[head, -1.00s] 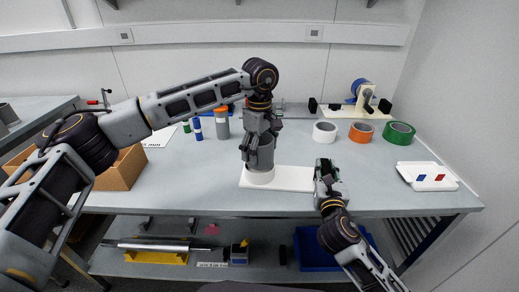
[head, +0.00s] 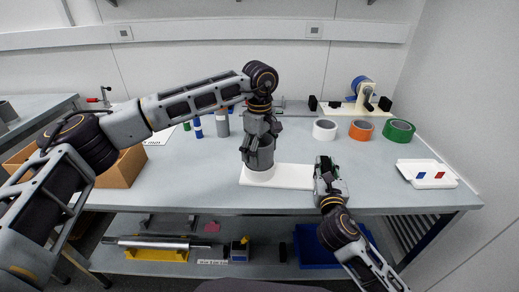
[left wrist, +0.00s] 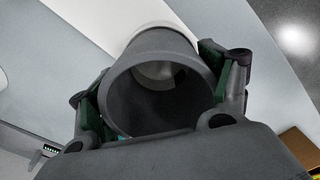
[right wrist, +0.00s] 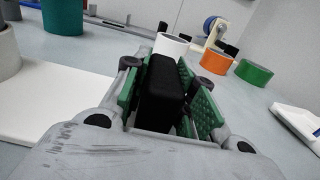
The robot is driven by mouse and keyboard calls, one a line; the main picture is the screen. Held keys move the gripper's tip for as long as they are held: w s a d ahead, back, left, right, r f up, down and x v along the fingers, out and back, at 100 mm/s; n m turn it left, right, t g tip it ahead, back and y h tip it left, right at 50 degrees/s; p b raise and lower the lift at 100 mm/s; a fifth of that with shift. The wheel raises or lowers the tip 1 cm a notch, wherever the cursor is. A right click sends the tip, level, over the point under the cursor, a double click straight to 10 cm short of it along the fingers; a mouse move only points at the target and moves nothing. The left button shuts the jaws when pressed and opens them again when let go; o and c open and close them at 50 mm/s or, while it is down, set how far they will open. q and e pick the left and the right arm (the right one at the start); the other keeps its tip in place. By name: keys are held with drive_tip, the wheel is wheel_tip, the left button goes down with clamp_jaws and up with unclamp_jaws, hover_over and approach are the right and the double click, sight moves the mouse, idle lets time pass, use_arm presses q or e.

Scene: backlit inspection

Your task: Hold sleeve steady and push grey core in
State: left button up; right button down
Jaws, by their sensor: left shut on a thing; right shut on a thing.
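The grey core (head: 260,157) is a dark hollow tube, upright over the white sleeve (head: 258,176), which stands on a white board (head: 295,177). My left gripper (head: 259,143) is shut on the core from above, its fingers at opposite sides of the wall. The left wrist view looks down into the open core (left wrist: 160,48), with a pale ring inside at its far end. How deep the core sits in the sleeve cannot be told. My right gripper (head: 327,170) is shut on a black block (right wrist: 160,85) by the board's right end. The sleeve (right wrist: 8,52) also shows in the right wrist view.
White (head: 324,130), orange (head: 361,130) and green (head: 399,131) tape rolls stand at the back right. A white tray (head: 414,173) lies at the right. A grey bottle (head: 222,124) and blue tube (head: 197,128) stand behind the left arm. The front middle of the table is clear.

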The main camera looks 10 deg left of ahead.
use_arm(q)
drive_tip(key=shift+f, duration=1.4)
idle(0.4)
drive_tip(key=o, duration=1.4)
drive_tip(key=shift+r, duration=0.15)
drive_tip(key=shift+r, duration=5.9)
drive_tip(key=shift+c, duration=0.3)
